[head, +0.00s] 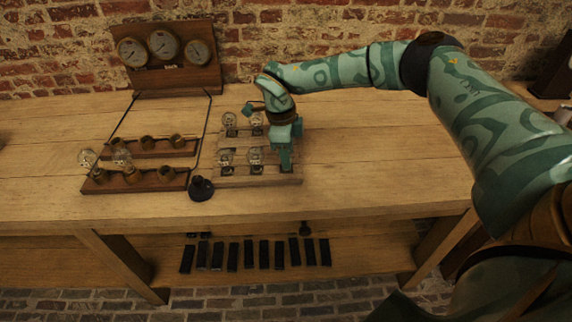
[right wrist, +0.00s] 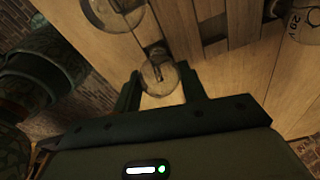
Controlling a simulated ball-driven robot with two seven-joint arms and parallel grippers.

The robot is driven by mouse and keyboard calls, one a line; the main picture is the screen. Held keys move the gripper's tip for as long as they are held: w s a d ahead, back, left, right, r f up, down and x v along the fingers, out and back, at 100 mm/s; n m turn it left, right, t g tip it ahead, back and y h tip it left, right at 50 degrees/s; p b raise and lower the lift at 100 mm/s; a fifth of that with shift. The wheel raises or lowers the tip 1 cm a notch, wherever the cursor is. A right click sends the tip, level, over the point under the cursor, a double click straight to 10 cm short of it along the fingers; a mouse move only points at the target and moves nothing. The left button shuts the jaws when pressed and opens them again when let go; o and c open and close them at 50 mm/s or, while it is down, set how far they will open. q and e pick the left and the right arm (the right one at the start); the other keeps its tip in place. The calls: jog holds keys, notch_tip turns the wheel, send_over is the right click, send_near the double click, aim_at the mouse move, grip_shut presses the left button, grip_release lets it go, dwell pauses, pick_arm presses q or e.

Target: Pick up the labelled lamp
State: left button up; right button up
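My right gripper (head: 286,160) is over the right end of the wooden lamp board (head: 262,181), pointing down. In the right wrist view its two fingers (right wrist: 161,84) stand apart. A clear glass lamp (right wrist: 160,80) shows between them; I cannot tell whether they touch it, and I read no label on it. Another lamp (right wrist: 304,22), cut by the right edge, bears printed marks like "20V". A third lamp (right wrist: 113,12) is at the top left. In the head view, clear lamps stand on the board, among them one at the front (head: 255,156). My left gripper is out of view.
Two wooden socket racks (head: 150,148) with cups and a few lamps stand left of the board. A black round object (head: 201,189) sits at the table's front edge. A gauge panel (head: 168,55) stands behind. Black blocks (head: 248,255) line the lower shelf.

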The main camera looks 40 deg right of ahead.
jog(key=c, duration=0.4)
jog(key=shift+c, duration=0.2)
